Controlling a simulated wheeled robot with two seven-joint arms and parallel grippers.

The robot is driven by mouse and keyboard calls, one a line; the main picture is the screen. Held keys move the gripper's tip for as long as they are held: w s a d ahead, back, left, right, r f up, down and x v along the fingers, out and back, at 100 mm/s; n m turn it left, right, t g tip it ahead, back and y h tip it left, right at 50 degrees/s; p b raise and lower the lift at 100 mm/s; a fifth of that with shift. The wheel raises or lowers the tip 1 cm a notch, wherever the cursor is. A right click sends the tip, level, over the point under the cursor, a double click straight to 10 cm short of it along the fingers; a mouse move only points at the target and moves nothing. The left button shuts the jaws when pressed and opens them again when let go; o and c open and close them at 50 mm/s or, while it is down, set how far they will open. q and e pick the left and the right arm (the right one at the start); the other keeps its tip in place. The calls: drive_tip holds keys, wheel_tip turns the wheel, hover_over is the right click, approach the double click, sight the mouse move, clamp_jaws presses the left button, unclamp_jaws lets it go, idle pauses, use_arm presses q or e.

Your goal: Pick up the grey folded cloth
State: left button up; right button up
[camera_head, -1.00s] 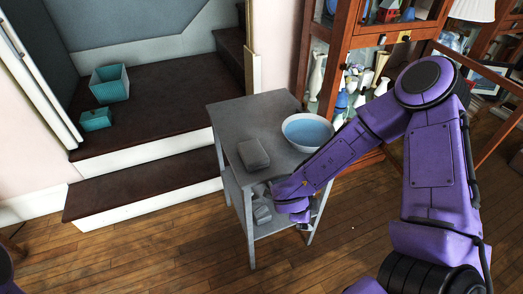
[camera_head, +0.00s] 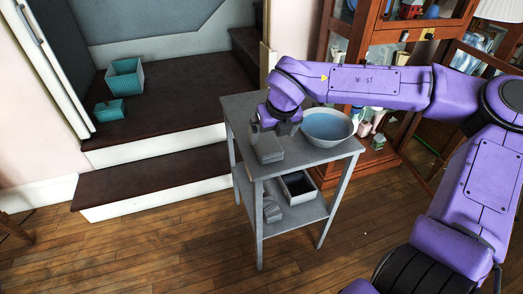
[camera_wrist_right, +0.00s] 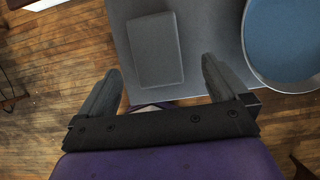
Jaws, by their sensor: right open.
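The grey folded cloth (camera_head: 268,149) lies on the top of a small grey side table (camera_head: 239,105), near its front left. It is a flat, rounded block shape, and the right wrist view shows it whole (camera_wrist_right: 155,48). My right gripper (camera_head: 275,127) is open and points down just above and behind the cloth in the head view, hiding part of its far side. In the right wrist view the open fingers (camera_wrist_right: 162,70) spread wider than the cloth, with its near end lying between their tips. I see no contact. My left gripper is out of view.
A white bowl with a blue inside (camera_head: 328,127) stands close to the right of the cloth. On the lower shelf are a dark open box (camera_head: 299,188) and a grey object (camera_head: 271,210). Teal containers (camera_head: 125,80) sit on the steps; a wooden cabinet stands behind.

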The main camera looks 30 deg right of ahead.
sight(266, 142)
drive_tip(key=x, duration=0.4)
drive_tip(key=b+x, duration=0.1)
drive_tip(key=x, duration=0.1)
drive_tip(key=shift+w+a+f, duration=0.15)
drive_tip(key=shift+w+f, duration=0.1)
drive_tip(key=shift+w, duration=0.15)
drive_tip(key=shift+r, duration=0.1)
drive_tip(key=c, duration=1)
